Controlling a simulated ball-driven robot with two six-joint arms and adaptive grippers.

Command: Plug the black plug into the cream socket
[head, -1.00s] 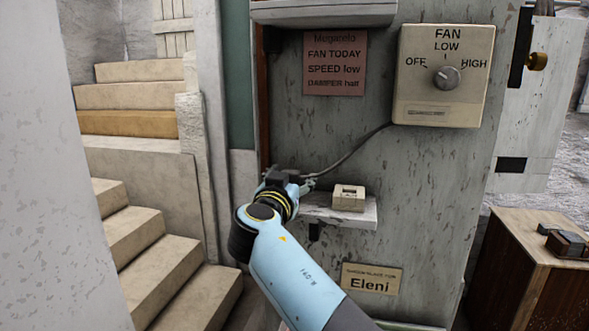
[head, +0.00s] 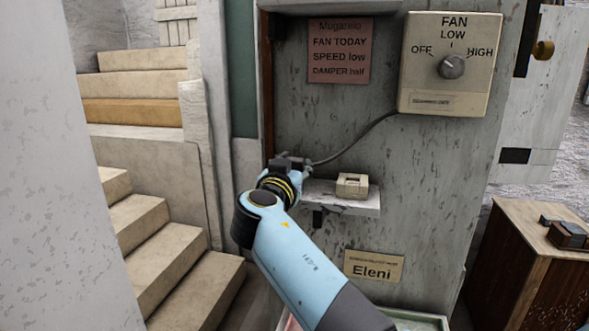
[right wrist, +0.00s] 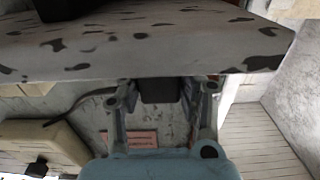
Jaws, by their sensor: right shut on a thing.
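The cream socket (head: 352,186), a small block with a recess in its top, sits on the narrow wall shelf (head: 345,204). My right gripper (head: 297,163) is at the left end of the shelf, left of the socket and apart from it. It is shut on the black plug, whose dark block (right wrist: 160,90) shows between the two fingers in the right wrist view. In the head view the plug is hard to tell from the dark gripper. A dark cable (head: 358,136) runs from the gripper up to the fan box. My left gripper is out of view.
The cream fan box (head: 450,62) with its knob is at the upper right, a pink sign (head: 339,49) left of it. An Eleni plate (head: 373,267) is below the shelf. A wooden cabinet (head: 535,262) stands at right, steps (head: 150,225) at left.

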